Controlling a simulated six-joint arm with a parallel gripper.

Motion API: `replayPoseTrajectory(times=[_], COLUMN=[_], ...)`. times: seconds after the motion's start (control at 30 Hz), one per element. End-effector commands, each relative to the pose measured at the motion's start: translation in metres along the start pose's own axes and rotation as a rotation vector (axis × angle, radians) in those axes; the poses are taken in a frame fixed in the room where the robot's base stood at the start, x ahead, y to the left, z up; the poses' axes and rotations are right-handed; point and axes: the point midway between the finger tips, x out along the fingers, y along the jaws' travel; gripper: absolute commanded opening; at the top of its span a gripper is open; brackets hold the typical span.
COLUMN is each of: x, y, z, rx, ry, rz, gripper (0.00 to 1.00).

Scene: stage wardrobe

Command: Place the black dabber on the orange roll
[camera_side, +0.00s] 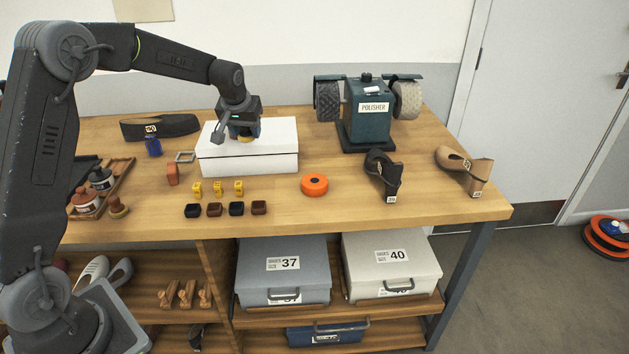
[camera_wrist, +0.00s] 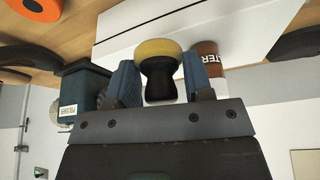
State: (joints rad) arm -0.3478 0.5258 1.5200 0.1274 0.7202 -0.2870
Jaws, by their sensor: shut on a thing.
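The black dabber (camera_wrist: 160,80) has a black handle and a round yellow pad. My gripper (camera_wrist: 160,84) is shut on its handle, with a blue finger on each side. In the side view my gripper (camera_side: 244,130) is over the white box (camera_side: 250,158), and the dabber's yellow pad (camera_side: 246,139) shows below the fingers. I cannot tell whether the pad touches the lid. The orange roll (camera_side: 314,186) lies flat on the table, to the right of and nearer than the box. Part of the roll (camera_wrist: 36,6) shows in the wrist view's top left corner.
The polisher (camera_side: 366,112) stands behind right. A black shoe (camera_side: 383,174) and a brown shoe (camera_side: 464,168) stand right of the roll. Small yellow blocks (camera_side: 217,188) and dark pieces (camera_side: 225,209) lie left of it. A brown lettered item (camera_wrist: 207,67) shows beside my gripper.

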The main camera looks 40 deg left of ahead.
Motion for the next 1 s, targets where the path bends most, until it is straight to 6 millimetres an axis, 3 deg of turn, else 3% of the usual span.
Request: replayPoseTrajectory(times=[0.03,0.1,0.3,0.7,0.83,1.0], x=[-0.002,-0.004,-0.005,0.039,0.05,0.056], y=[0.018,0.036,0.065,0.145,0.166,0.176], z=[0.001,0.002,0.005,0.024,0.029,0.031], rx=[0.044,0.091,0.154,0.158,0.155,0.153], ry=[0.001,0.002,0.004,0.004,0.005,0.006], rz=[0.019,0.037,0.064,0.065,0.065,0.064], gripper=[0.24,0.24,0.24,0.24,0.24,0.24])
